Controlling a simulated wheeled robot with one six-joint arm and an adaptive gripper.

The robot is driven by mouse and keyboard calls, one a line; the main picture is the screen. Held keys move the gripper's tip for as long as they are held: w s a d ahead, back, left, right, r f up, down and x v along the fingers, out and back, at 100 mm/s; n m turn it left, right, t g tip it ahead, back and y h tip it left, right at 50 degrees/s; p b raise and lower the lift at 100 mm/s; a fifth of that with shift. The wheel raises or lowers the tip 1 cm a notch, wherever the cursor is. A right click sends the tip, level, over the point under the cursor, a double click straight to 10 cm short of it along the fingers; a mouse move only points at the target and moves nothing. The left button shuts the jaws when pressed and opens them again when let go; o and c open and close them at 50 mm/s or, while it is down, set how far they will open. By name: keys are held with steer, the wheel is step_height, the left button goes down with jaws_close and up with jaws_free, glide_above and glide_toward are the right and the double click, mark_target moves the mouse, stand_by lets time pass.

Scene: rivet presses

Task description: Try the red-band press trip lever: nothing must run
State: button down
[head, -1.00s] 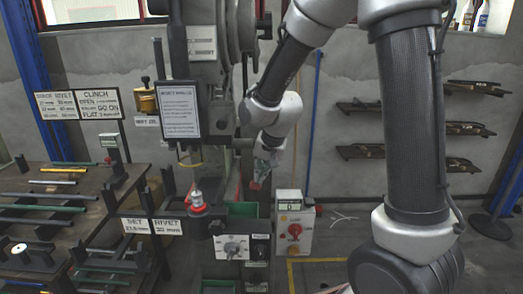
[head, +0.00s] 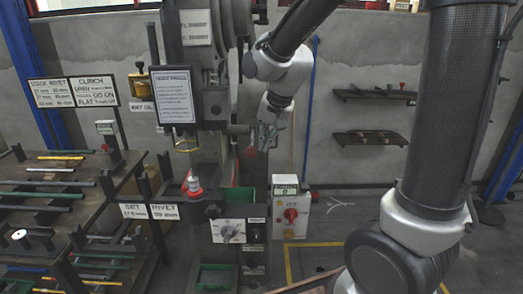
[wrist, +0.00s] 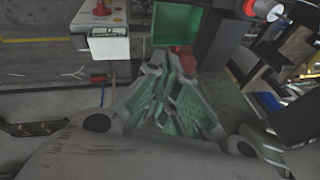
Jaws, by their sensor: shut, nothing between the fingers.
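The press (head: 215,110) stands upright in the middle of the head view, with a notice board (head: 174,95) on its front. A red, narrow part (head: 250,154) hangs at its right side; I cannot tell whether it is the red-band trip lever. My gripper (head: 268,142) is just right of this part, pointing down, and looks shut and empty. Whether they touch is unclear. In the wrist view my green-padded fingers (wrist: 178,88) lie close together, with a red block (wrist: 185,60) just beyond their tips. No hand or object sits between them.
A control box (head: 290,212) with a red knob stands right of the press, and shows in the wrist view (wrist: 108,45). A green bin (wrist: 176,24) is beyond the fingers. A rod bench (head: 60,205) fills the left. Wall shelves (head: 372,95) are behind.

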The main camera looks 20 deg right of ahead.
steer(key=s+r, duration=0.2)
steer(key=r, duration=0.1)
steer(key=shift+s, duration=0.35)
steer(key=s+d+r+n, duration=0.2)
steer(key=s+d, duration=0.4)
steer(key=s, duration=0.4)
steer(key=s+d+r+n+h, duration=0.1)
steer(key=s+d+r+n, duration=0.1)
steer(key=s+d, duration=0.5)
steer(key=s+n, duration=0.1)
steer(key=s, duration=0.2)
steer(key=shift+s+d+r+n, duration=0.15)
steer(key=shift+r+n, duration=0.05)
steer(key=shift+n, duration=0.2)
